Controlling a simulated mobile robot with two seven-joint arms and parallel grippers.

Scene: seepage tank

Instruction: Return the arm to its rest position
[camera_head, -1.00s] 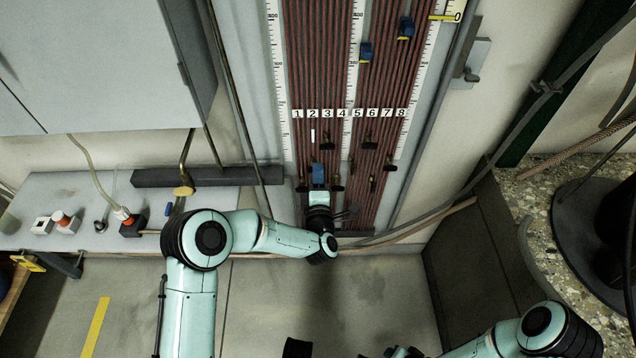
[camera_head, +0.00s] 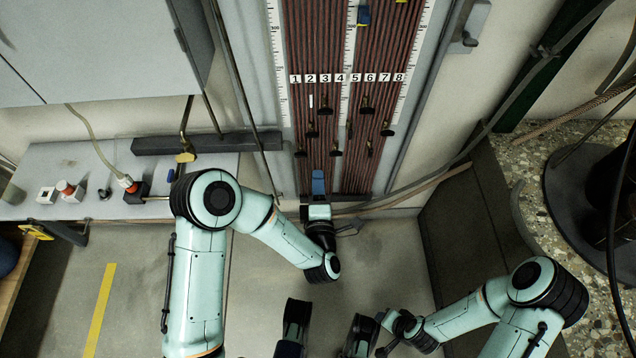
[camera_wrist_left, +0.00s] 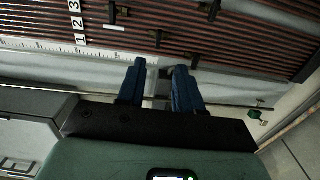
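My left arm comes in from the left, bent at its elbow. Its gripper (camera_head: 318,178) is at the foot of the hose panel (camera_head: 334,130), below the black clamps. In the left wrist view the two blue fingers of that gripper (camera_wrist_left: 160,65) stand apart with nothing between them. I cannot tell from the head view how far the fingers are from the panel. My right arm (camera_head: 470,318) is bent at the lower right.
A grey cabinet (camera_head: 90,50) is at the upper left above a bench (camera_head: 60,180) with switches and a plug. A dark box (camera_head: 470,230) and a black round base (camera_head: 590,205) are at the right. The floor (camera_head: 385,255) between the arms is clear.

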